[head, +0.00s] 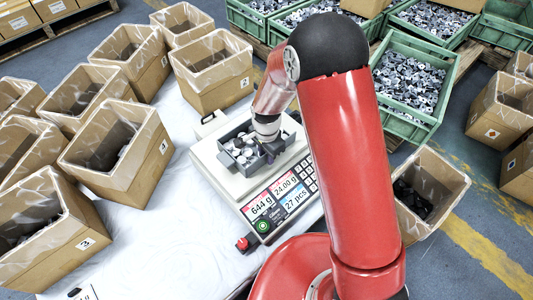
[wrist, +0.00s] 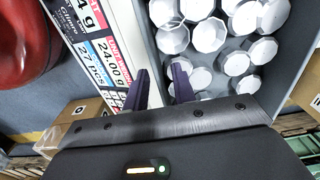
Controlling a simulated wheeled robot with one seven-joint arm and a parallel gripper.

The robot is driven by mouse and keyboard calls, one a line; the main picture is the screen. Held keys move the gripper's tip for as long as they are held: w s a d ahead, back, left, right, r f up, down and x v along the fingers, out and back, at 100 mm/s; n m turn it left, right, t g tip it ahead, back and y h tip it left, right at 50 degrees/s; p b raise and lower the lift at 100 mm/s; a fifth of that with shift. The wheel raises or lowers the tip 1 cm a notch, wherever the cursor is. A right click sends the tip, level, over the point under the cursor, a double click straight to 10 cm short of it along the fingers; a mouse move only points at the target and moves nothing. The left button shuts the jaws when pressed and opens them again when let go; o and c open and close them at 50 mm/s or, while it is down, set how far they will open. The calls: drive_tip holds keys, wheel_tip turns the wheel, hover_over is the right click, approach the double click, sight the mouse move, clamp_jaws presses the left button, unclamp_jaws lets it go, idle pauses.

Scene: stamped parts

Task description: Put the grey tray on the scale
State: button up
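The grey tray (head: 251,168) sits on the white top of the scale (head: 225,180). It holds several pale, many-sided parts, seen close up in the wrist view (wrist: 205,35). My gripper (head: 272,148) is low at the tray's right side in the head view, partly hidden by my arm. In the wrist view my gripper (wrist: 160,75) has its two dark fingers apart, one on each side of the tray's near wall. A gap shows between the fingers and the wall. The scale's display (head: 275,200) reads 644 g, 24.00 g and 27 pcs.
Several lined cardboard boxes (head: 120,150) crowd the left of the white table (head: 190,230). Green crates of metal parts (head: 410,80) stand at the back right. A box with dark parts (head: 430,190) is right of my arm. The table front is mostly clear.

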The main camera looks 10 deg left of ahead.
drive_tip(key=s+d+r+n+t+p, duration=0.1)
drive_tip(key=d+r, duration=0.2)
drive_tip(key=r, duration=0.7)
drive_tip(key=d+r+p, duration=0.1)
drive_tip(key=d+r, duration=0.1)
drive_tip(key=r, duration=0.8)
drive_tip(key=s+d+r+n+t, duration=0.2)
drive_tip(key=s+d+r+n, duration=0.1)
drive_tip(key=s+d+r, duration=0.3)
drive_tip(key=s+d+r+n+t, duration=0.2)
drive_tip(key=s+d+r+n, duration=0.2)
drive_tip(key=s+d+r, duration=0.3)
drive_tip(key=s+d, duration=0.3)
drive_tip(key=s, duration=0.2)
drive_tip(key=shift+t, duration=0.3)
drive_tip(key=shift+s+d+r, duration=0.1)
